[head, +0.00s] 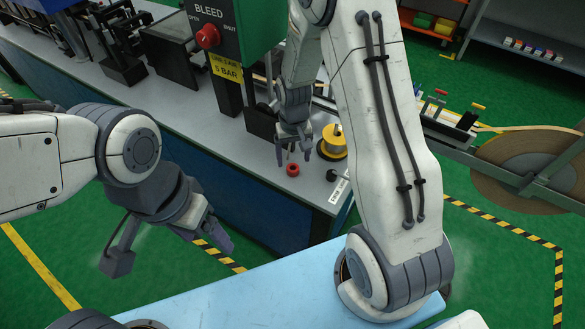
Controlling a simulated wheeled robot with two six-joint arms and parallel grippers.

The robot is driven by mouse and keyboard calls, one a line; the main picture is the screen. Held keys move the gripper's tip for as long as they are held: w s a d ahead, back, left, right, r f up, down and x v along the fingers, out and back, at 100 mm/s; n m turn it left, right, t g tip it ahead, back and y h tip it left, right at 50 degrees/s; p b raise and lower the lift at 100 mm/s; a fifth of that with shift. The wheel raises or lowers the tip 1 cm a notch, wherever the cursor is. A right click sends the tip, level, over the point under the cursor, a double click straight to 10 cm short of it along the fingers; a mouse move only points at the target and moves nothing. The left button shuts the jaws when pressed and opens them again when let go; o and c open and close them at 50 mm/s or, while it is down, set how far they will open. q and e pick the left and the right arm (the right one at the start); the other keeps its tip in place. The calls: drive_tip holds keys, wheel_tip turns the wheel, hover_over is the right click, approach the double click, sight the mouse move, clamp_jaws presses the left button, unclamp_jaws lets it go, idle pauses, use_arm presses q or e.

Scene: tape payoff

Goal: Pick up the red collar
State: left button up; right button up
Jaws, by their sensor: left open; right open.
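The red collar (293,170) is a small red ring with a dark centre. It lies on the grey bench top (262,187) near the bench's front edge. My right gripper (294,155) points down just above the collar, with its fingers apart and nothing between them that I can see. Whether the fingertips reach around the collar is hard to tell at this size. My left gripper (170,258) is at the lower left, open and empty, in front of the bench and well away from the collar.
A yellow spool (333,141) stands just right of the collar. A small black knob (332,175) and a white label (339,191) are near the bench corner. A green BLEED panel (218,30) with a red knob (207,36) rises behind. A large tape roll (530,165) is at the right.

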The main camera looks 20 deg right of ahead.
sight(293, 165)
wheel_tip(293, 165, down, 4)
drive_tip(key=shift+a+f+p, duration=0.1)
drive_tip(key=shift+f+p, duration=0.05)
drive_tip(key=shift+p, duration=0.35)
clamp_jaws()
drive_tip(key=shift+r, duration=0.2)
